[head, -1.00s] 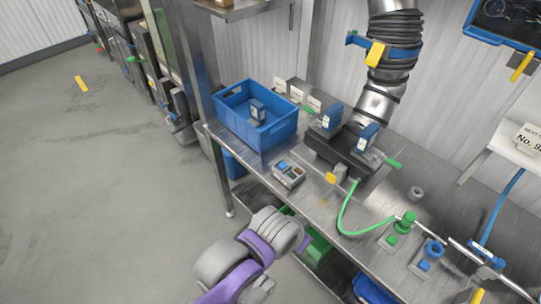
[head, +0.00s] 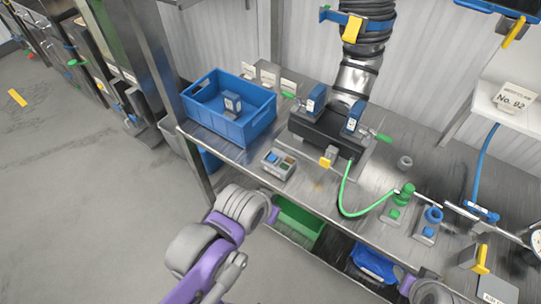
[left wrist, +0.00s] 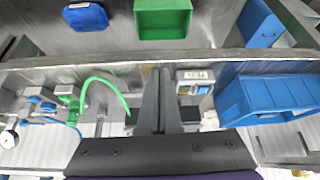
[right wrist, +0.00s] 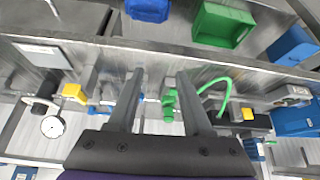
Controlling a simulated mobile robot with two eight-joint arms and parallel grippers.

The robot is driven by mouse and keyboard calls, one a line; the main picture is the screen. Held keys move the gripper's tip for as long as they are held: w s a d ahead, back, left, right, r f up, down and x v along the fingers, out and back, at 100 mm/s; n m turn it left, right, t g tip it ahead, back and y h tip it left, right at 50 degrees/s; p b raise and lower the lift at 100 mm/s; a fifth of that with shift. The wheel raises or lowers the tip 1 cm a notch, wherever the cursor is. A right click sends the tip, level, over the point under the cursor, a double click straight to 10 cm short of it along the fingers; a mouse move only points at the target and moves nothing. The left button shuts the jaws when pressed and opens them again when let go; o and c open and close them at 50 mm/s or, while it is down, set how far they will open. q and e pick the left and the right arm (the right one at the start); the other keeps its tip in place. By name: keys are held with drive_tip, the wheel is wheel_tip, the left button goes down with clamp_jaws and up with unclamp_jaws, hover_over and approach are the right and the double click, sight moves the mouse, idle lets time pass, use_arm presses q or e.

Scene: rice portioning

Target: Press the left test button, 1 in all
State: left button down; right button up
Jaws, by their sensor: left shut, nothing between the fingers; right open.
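A small grey control box (head: 278,163) stands near the bench's front edge, with a blue button (head: 271,157) at its left and darker red and green spots beside it. I cannot tell which button is the left test button. The box also shows in the left wrist view (left wrist: 196,76), just right of my left gripper (left wrist: 158,75), which is shut and empty. The contact between them, if any, cannot be seen. My right gripper (right wrist: 158,75) is open and empty, with a green fitting showing between its fingers. Both sets of fingertips are hidden in the head view.
A blue crate (head: 241,134) holding a small blue-grey device is left of the box. A black manifold (head: 315,131) stands behind it. A green hose (head: 345,195) runs to a green valve (head: 403,196); a blue valve (head: 431,217) is beside it. A green bin (head: 299,222) sits below.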

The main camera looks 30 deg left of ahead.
drive_tip(key=o, duration=0.4)
drive_tip(key=shift+c, duration=0.2)
drive_tip(key=shift+o, duration=0.8)
drive_tip(key=shift+s+f, duration=0.1)
drive_tip(key=shift+f, duration=0.05)
use_arm(q)
wheel_tip(320, 180, up, 5)
drive_tip(key=m+g+y, duration=0.2)
drive_tip(key=m+y, duration=0.6)
drive_tip(key=m, duration=0.6)
hover_over(275, 159)
drive_tip(key=shift+r, duration=0.2)
use_arm(e)
drive_tip(key=shift+f, duration=0.2)
use_arm(q)
drive_tip(key=shift+b, duration=0.3)
use_arm(e)
drive_tip(key=shift+s, duration=0.1)
use_arm(q)
wheel_tip(275, 159, down, 8)
drive_tip(key=b, duration=0.4)
drive_tip(key=shift+s, duration=0.1)
drive_tip(key=shift+f+b, duration=0.3)
drive_tip(key=shift+f, duration=0.1)
use_arm(e)
wheel_tip(275, 159, down, 7)
drive_tip(key=s, duration=0.2)
drive_tip(key=shift+s+r+g, duration=0.2)
drive_tip(key=shift+s+g, duration=0.05)
drive_tip(key=shift+g, duration=0.05)
